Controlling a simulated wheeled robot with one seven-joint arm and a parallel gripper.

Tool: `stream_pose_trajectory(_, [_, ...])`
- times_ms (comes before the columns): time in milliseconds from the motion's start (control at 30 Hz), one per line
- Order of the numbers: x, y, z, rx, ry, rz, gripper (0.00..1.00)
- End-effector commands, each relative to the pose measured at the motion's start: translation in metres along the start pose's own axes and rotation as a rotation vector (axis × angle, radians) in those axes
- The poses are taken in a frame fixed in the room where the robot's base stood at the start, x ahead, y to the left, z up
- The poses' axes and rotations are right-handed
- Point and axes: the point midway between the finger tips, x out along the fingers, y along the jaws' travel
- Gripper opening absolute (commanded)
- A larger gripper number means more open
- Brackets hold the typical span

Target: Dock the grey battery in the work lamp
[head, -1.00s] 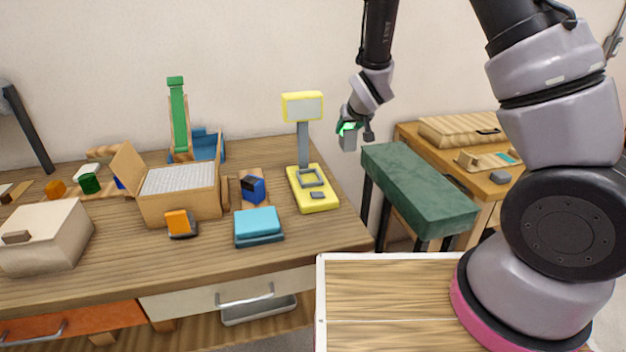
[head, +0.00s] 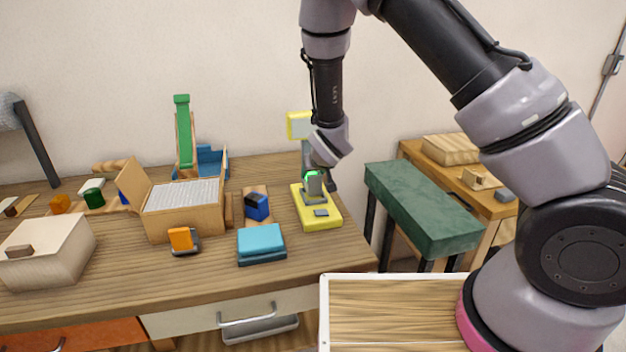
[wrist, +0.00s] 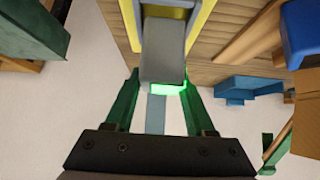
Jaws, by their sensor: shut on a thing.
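The work lamp has a yellow base (head: 328,222), a grey post and a yellow-framed head (head: 298,125), and stands at the table's right end. My gripper (head: 314,178) points down over the base and partly covers the post and head. It is shut on the grey battery (head: 315,188), which has a bright green band at its top. In the wrist view, the battery (wrist: 163,52) sits between my green fingers (wrist: 160,88), its far end in front of the lamp's grey dock frame. I cannot tell whether the battery is above the frame or partly inside it.
A blue block (head: 257,207), a teal box (head: 261,240) and an open cardboard box (head: 185,215) stand left of the lamp. A green-topped bench (head: 425,210) is right of the table. My arm crosses the upper right.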

Motion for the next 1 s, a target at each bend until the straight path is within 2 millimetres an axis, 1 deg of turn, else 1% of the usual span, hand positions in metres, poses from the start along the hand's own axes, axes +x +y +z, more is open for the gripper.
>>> stream_pose_trajectory(33, [0.0060, 0.0004, 0.0059, -0.001, -0.002, 0.002, 0.00])
stream_pose_trajectory(133, [0.0121, 0.0003, 0.0118, 0.000, 0.000, 0.001, 0.00])
stream_pose_trajectory(533, [0.0155, 0.0004, 0.0151, 0.000, 0.001, 0.000, 0.00])
stream_pose_trajectory(567, [0.0152, 0.0003, 0.0151, 0.000, 0.000, 0.000, 0.66])
stream_pose_trajectory(600, [0.0151, 0.0003, 0.0150, 0.000, 0.000, 0.000, 0.82])
stream_pose_trajectory(633, [0.0150, 0.0002, 0.0151, 0.000, 0.000, 0.000, 0.85])
stream_pose_trajectory(900, [0.0148, 0.0001, 0.0148, 0.000, 0.000, 0.000, 0.85])
stream_pose_trajectory(1000, [0.0115, -0.0002, 0.0122, 0.000, 0.001, -0.001, 0.85])
